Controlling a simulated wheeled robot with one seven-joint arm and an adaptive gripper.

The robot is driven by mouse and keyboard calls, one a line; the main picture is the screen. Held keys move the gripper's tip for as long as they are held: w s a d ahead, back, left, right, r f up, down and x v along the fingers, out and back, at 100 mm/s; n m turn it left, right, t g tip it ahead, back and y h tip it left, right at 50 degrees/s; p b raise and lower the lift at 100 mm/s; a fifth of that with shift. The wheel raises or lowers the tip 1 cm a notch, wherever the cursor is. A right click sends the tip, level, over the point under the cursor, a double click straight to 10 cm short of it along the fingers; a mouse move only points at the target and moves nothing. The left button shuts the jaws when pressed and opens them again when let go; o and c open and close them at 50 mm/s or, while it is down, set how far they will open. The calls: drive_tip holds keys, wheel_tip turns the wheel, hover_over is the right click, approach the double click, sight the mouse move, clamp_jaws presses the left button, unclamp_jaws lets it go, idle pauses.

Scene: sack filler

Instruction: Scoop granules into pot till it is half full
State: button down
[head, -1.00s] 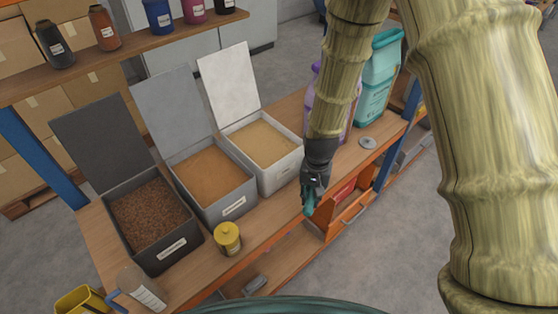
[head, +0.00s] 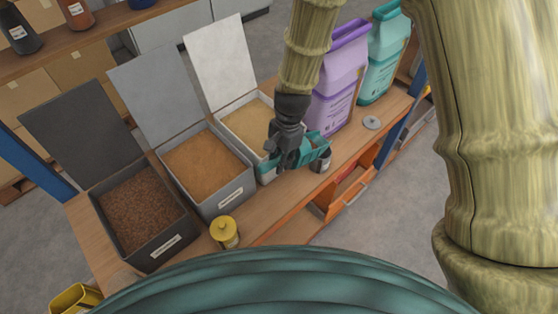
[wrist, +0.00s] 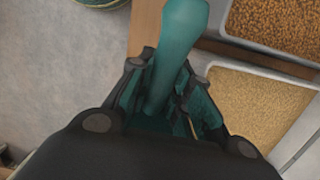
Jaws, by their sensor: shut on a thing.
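My gripper (head: 287,150) is shut on a teal scoop (head: 315,147), in front of the white bin. The scoop's bowl points right and overlaps a small dark grey pot (head: 322,163) on the bench edge; I cannot tell if they touch. Its contents and the pot's fill are hidden. The wrist view shows the teal handle (wrist: 178,45) between the fingers. The dark bin (head: 166,246) holds red-brown granules, the grey bin (head: 230,200) orange-brown ones, and the white bin (head: 262,97) pale tan ones (wrist: 258,105). All three lids stand open.
A yellow jar (head: 224,233) stands in front of the grey bin. A grey disc (head: 372,122) lies on the bench (head: 345,150) at right. A purple bag (head: 338,85) and a teal jug (head: 384,60) stand behind. A yellow container (head: 75,300) is at lower left.

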drive_tip(key=shift+w+d+r+g+y, duration=0.15)
drive_tip(key=shift+r+g+y, duration=0.25)
drive_tip(key=shift+r, duration=0.3)
drive_tip(key=shift+w+d+r+g+y, duration=0.1)
drive_tip(key=shift+d+r+g+y, duration=0.1)
drive_tip(key=shift+r+y, duration=0.4)
drive_tip(key=shift+w+d+r+g+y, duration=0.1)
drive_tip(key=shift+r+g+y, duration=0.2)
drive_tip(key=shift+r, duration=0.55)
drive_tip(key=shift+d+r+y+p, duration=0.15)
drive_tip(key=shift+r+y+p, duration=0.2)
drive_tip(key=shift+p, duration=0.35)
drive_tip(key=shift+w, duration=0.1)
drive_tip(key=shift+r+t+h+p, duration=0.3)
drive_tip(key=shift+r+h+p, duration=0.45)
drive_tip(key=shift+p, duration=0.5)
drive_tip(key=shift+r+t+h+p, duration=0.4)
drive_tip(key=shift+t+h+p, duration=0.05)
drive_tip(key=shift+h+p, duration=0.35)
drive_tip(key=shift+r+t+h+p, duration=0.35)
drive_tip(key=shift+t+h+p, duration=0.1)
drive_tip(key=shift+h+p, duration=0.3)
